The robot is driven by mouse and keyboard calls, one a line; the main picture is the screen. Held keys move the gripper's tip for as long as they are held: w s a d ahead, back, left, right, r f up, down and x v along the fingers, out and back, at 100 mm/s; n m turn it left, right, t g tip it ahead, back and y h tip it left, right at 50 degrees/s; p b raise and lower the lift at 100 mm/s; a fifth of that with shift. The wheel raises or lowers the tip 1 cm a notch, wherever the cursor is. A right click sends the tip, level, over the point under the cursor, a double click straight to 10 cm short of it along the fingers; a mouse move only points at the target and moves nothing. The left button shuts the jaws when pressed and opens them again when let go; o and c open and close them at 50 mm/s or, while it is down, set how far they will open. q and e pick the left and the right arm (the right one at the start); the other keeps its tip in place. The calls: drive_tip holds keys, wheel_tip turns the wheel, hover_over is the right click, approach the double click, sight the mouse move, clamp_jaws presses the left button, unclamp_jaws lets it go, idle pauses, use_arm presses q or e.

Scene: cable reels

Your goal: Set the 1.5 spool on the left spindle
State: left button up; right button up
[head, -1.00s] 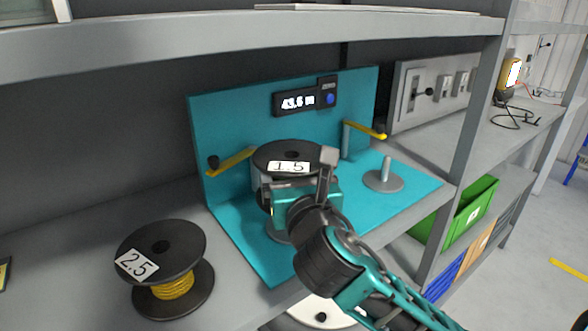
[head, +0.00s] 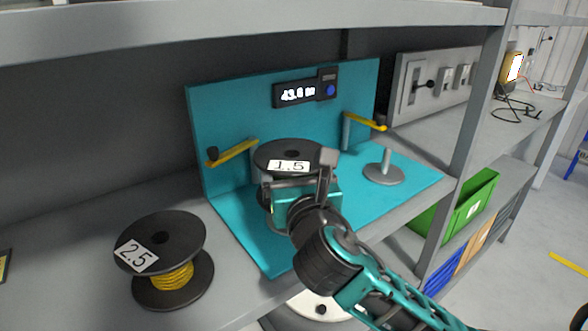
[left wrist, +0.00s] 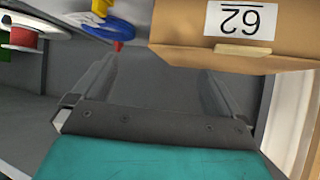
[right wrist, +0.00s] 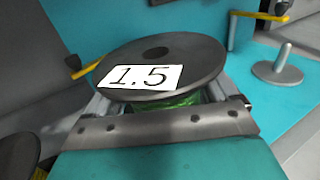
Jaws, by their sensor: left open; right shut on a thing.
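The 1.5 spool (head: 295,155) is black-flanged with green cable and a white label. My right gripper (head: 296,180) is shut on it, and in the right wrist view the fingers lie on either side below its top flange (right wrist: 200,60). The spool is upright at the left place of the teal stand (head: 222,120). The left spindle's post is hidden by spool and gripper, so I cannot tell whether the post is inside the bore. The right spindle (head: 385,165) is bare. My left gripper (left wrist: 160,85) is open and empty, away from the stand.
A 2.5 spool (head: 165,250) with yellow cable stands on the shelf at left. Yellow arms (head: 232,152) (head: 365,121) stick out near both spindles. A cardboard box (left wrist: 190,40) labelled 62 is close to my left gripper. A shelf board (head: 250,38) hangs above.

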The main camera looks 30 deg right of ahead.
drive_tip(key=shift+f+b, duration=0.45)
drive_tip(key=shift+f, duration=0.4)
drive_tip(key=shift+f, duration=0.15)
drive_tip(key=shift+f+b, duration=0.7)
drive_tip(key=shift+f, duration=0.5)
drive_tip(key=o, duration=1.7)
drive_tip(key=shift+f, duration=0.1)
